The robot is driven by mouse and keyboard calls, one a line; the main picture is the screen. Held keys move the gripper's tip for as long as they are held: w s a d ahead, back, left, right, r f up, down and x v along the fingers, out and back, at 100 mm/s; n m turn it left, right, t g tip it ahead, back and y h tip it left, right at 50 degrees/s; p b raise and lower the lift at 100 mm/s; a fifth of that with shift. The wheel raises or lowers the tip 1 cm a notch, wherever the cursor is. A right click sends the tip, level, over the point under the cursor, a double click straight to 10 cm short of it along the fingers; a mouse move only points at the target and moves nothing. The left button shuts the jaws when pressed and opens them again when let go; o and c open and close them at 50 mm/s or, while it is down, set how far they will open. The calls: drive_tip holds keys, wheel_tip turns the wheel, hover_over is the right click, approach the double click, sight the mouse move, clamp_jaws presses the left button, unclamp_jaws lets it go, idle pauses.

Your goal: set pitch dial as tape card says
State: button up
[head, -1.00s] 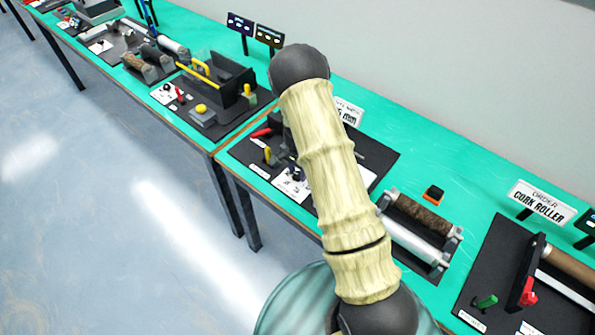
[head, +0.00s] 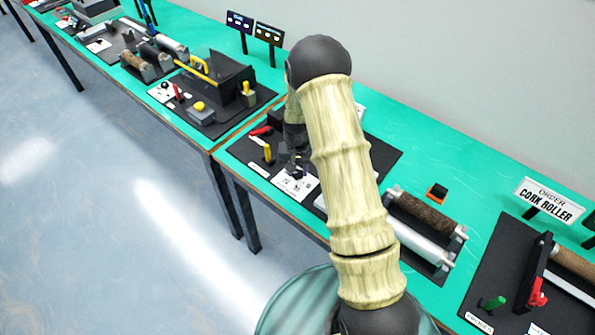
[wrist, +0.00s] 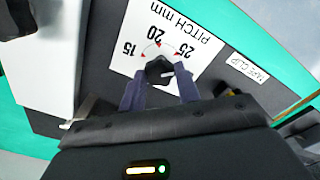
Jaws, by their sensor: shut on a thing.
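The pitch dial is a black knob (wrist: 158,70) on a white plate (wrist: 196,38) in the wrist view. The plate reads PITCH mm, with 15, 20 and 25 and red marks around the knob, upside down there. My gripper (wrist: 160,88) is shut on the knob, one dark finger on each side. I cannot tell for certain which mark the knob points at. In the head view my gripper (head: 296,172) is down at the white dial plate (head: 290,188). The tape card behind my arm is almost wholly hidden; only a white edge (head: 360,112) shows.
A yellow lever (head: 267,152) and a red handle (head: 260,130) stand left of the dial on the same dark board. A roller unit (head: 425,232) is to the right. A TAPE CLIP label (wrist: 247,67) lies near the dial plate.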

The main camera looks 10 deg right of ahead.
sight(298, 173)
drive_tip(key=n, duration=0.3)
drive_tip(key=shift+n+b, duration=0.3)
drive_tip(key=shift+b, duration=0.05)
idle(0.3)
drive_tip(key=o, duration=1)
drive_tip(key=shift+c, duration=0.2)
drive_tip(key=shift+r, duration=0.15)
wheel_tip(298, 173, up, 17)
drive_tip(key=b, duration=0.2)
drive_tip(key=shift+r, duration=0.1)
